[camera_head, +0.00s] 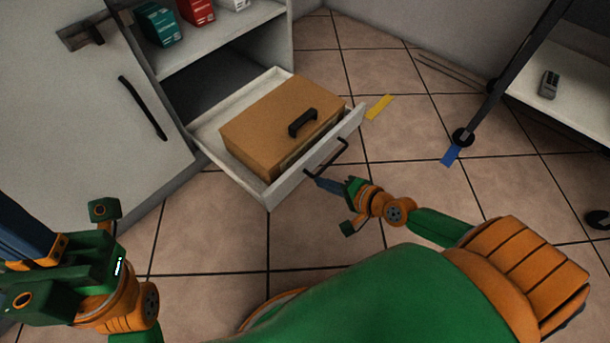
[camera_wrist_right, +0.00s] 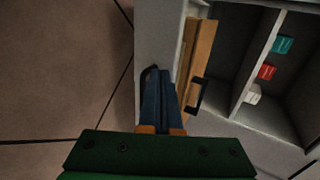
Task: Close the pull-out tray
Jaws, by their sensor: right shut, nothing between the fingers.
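The white pull-out tray (camera_head: 284,190) stands out from the lower part of the cabinet in the head view. A brown box (camera_head: 262,118) with a black handle lies in it. The tray's front has a dark bar handle (camera_head: 327,158). My right gripper (camera_head: 313,180) is shut and empty, its fingertips at the tray front by the near end of the bar handle. In the right wrist view its blue fingers (camera_wrist_right: 162,88) lie over the tray front (camera_wrist_right: 150,45); contact cannot be told. My left gripper is at the lower left, its fingertips out of view.
The cabinet door (camera_head: 90,110) stands at the left. Red and green boxes (camera_head: 195,12) sit on the shelf above the tray. A wheeled cart (camera_head: 540,80) is at the right. Yellow tape (camera_head: 379,107) and blue tape (camera_head: 451,156) mark the floor. Tiles in front of the tray are clear.

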